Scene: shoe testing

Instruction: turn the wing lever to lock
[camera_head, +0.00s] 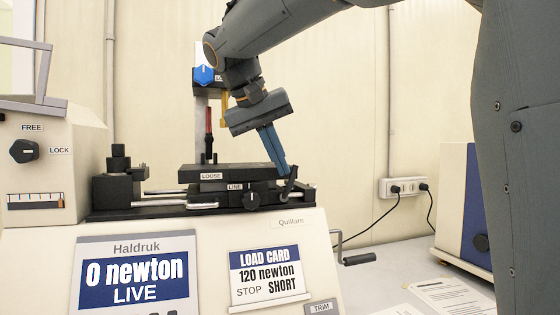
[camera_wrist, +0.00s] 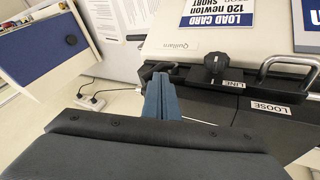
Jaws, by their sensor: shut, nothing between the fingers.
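My gripper (camera_head: 284,172) has its blue fingers pointing down at the right end of the black platform, close to a small black upright lever (camera_head: 289,186); I cannot tell if they touch. The shut fingers also show in the wrist view (camera_wrist: 160,78), with nothing between them. A black winged knob (camera_head: 252,201) sits on the platform's front face, right of the LINE label; it also shows in the wrist view (camera_wrist: 216,66), clear of my fingers. A black dial (camera_head: 23,151) stands on the left housing between FREE and LOCK labels. Which part is the wing lever is not labelled.
The black platform (camera_head: 225,169) carries a LOOSE label. Silver handles flank its lower front. A crank handle (camera_head: 360,259) sticks out at the right. A live display (camera_head: 135,275) reads 0 newton. A wall socket (camera_head: 402,187) with cables and a blue box (camera_head: 475,215) stand right.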

